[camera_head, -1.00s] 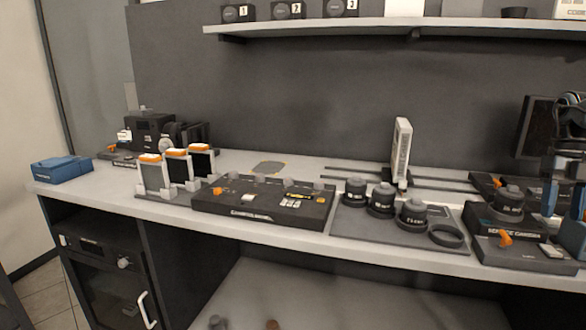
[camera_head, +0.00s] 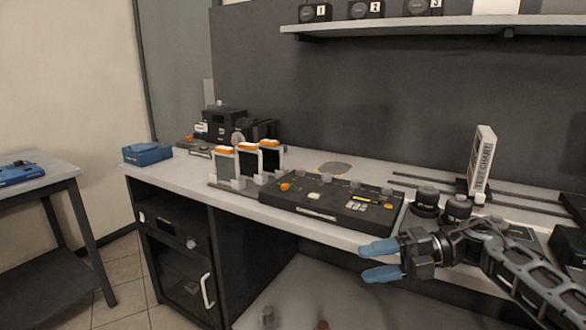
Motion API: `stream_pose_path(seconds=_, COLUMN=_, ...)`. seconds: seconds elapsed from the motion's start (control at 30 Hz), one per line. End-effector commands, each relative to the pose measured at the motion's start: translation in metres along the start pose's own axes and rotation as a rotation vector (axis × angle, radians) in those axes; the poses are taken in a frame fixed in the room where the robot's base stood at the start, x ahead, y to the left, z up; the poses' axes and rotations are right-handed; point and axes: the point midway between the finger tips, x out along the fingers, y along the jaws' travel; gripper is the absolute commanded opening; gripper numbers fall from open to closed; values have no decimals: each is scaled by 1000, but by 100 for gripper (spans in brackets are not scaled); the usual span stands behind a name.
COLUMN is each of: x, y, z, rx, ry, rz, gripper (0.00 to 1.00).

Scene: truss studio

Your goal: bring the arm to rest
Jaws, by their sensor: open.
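My gripper (camera_head: 368,261) has blue fingertips and is in the lower right of the head view. Its two fingers are apart, with nothing between them, and they point left. It is in front of the desk's front edge, to the lower right of the black control panel (camera_head: 318,212). My arm (camera_head: 535,285) reaches in from the right edge and hides part of the lens mat and the things on it.
The long desk (camera_head: 165,173) carries a blue case (camera_head: 147,153), upright orange-topped holders (camera_head: 247,160), dark lenses (camera_head: 427,200) and a white test chart (camera_head: 482,160). A shelf (camera_head: 400,26) hangs above. A side table (camera_head: 50,168) stands left. Floor (camera_head: 125,255) is free between them.

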Motion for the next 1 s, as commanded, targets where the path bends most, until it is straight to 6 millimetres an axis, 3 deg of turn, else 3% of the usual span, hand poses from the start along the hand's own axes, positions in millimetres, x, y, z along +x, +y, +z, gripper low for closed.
stream_pose_path(seconds=0.03, x=29, y=7, z=-11, rx=5, ry=5, rz=91, gripper=53)
stream_pose_path(seconds=0.2, x=92, y=37, z=-41, rx=37, ry=-18, rz=364, gripper=53)
stream_pose_path(seconds=0.4, x=133, y=65, z=-78, rx=123, ry=-73, rz=657, gripper=53)
stream_pose_path(seconds=0.67, x=147, y=80, z=-125, rx=295, ry=-185, rz=977, gripper=53)
stream_pose_path(seconds=1.0, x=128, y=57, z=-190, rx=589, ry=-384, rz=1273, gripper=53)
